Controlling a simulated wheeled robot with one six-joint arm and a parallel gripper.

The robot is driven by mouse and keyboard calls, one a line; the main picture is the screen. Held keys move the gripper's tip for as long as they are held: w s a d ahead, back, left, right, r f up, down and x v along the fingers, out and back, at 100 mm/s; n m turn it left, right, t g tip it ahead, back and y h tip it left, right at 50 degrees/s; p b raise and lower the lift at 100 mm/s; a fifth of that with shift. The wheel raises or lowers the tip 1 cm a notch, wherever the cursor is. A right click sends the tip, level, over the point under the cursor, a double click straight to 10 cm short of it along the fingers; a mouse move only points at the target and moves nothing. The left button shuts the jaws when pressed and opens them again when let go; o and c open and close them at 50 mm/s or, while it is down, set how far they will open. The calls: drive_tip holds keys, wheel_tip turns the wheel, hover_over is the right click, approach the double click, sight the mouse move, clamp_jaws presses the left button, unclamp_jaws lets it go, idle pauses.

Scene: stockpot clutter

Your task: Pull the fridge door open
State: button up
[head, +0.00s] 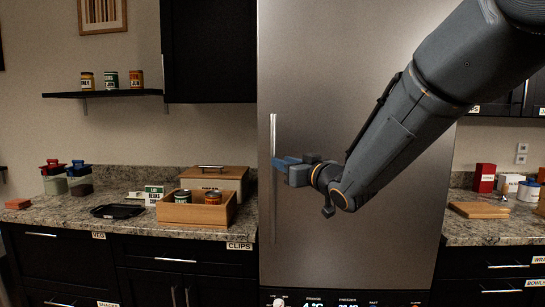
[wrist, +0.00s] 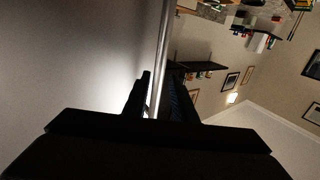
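The steel fridge door (head: 345,75) looks closed and flush in its frame. Its long vertical handle (head: 273,210) runs along the door's left edge. In the wrist view, the handle bar (wrist: 162,45) passes between the two dark fingers of my gripper (wrist: 158,92), with one finger on each side. The bar is very close to both fingers; whether they press on it is too dark to tell.
Left of the fridge, a granite counter (head: 60,220) holds a wooden box (head: 200,210) with cans, a dark tray (head: 118,211) and jars. A wall shelf (head: 105,94) carries several cans. The right counter (head: 490,230) holds a cutting board (head: 478,210). A display panel (head: 345,301) sits below the door.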

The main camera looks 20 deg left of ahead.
drive_tip(key=p+x, duration=0.2)
drive_tip(key=x, duration=0.5)
drive_tip(key=shift+a, duration=0.1)
drive_tip(key=shift+c, duration=0.3)
clamp_jaws()
